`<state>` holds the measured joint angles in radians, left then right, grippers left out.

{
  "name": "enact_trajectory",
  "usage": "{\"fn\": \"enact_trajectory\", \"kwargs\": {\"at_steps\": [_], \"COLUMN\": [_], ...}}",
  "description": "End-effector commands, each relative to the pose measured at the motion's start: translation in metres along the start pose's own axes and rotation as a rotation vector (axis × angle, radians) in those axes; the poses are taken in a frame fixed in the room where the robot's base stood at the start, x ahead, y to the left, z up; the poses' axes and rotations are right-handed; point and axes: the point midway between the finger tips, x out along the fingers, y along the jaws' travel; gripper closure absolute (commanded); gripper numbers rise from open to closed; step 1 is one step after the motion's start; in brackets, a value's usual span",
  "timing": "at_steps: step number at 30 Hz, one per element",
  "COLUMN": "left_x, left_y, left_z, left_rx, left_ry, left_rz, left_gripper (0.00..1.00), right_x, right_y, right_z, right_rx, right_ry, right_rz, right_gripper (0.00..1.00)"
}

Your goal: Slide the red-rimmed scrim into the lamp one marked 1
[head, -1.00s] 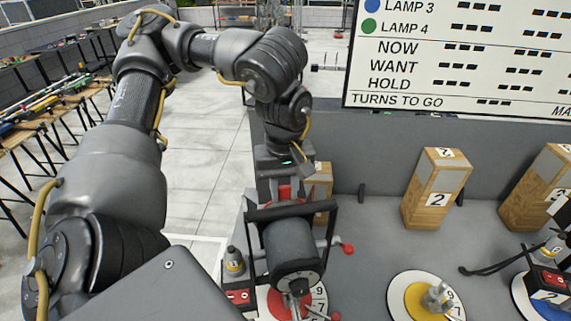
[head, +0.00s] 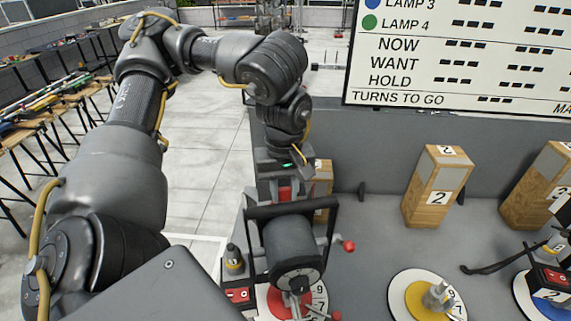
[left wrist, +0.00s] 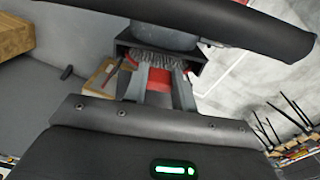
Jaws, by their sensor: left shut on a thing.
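Lamp 1 (head: 293,247) is a dark grey cylinder in a black yoke, standing over a red round dial (head: 280,304). My left gripper (head: 282,190) is right behind the lamp, pointing down, shut on a red thing that shows between its fingers in the left wrist view (left wrist: 160,82). This looks like the red-rimmed scrim, and most of it is hidden by the fingers and a black frame (left wrist: 195,72) at the lamp. I cannot tell how deep it sits in that frame. My right gripper is not in view.
A small box marked 1 (head: 238,296) stands left of the lamp, and a red knob (head: 348,246) sticks out on its right. Wooden blocks marked 2 (head: 437,188) stand by the grey wall. A yellow dial (head: 427,297) lies to the right. A board (head: 460,55) hangs behind.

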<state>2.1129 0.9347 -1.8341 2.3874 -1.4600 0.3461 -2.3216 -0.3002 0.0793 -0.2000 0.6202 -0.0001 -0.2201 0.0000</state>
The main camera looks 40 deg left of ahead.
Motion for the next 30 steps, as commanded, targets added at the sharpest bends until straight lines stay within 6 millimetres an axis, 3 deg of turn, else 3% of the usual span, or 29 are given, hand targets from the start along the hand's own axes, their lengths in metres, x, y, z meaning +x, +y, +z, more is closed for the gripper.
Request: {"fn": "enact_trajectory", "kwargs": {"at_steps": [12,21,22,27,30], "left_x": [0.015,0.016,0.016,0.016,0.016], "left_y": [0.0,0.0,0.0,0.0,0.0], "left_z": [0.0,0.0,0.0,0.0,0.0], "left_rx": [0.0,0.0,0.0,0.0,0.0], "left_ry": [-0.001,-0.001,-0.001,-0.001,-0.001], "left_rz": [-0.001,0.0,0.0,0.0,-0.001], "left_gripper": [1.0,1.0,0.72,0.5,0.48], "right_x": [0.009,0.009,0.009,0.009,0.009], "right_y": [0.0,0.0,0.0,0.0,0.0], "right_z": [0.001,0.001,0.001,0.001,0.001], "right_rx": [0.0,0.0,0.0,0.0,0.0], "right_ry": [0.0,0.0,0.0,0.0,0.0], "right_rz": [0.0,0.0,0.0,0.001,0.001], "right_gripper": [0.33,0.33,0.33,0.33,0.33]}}
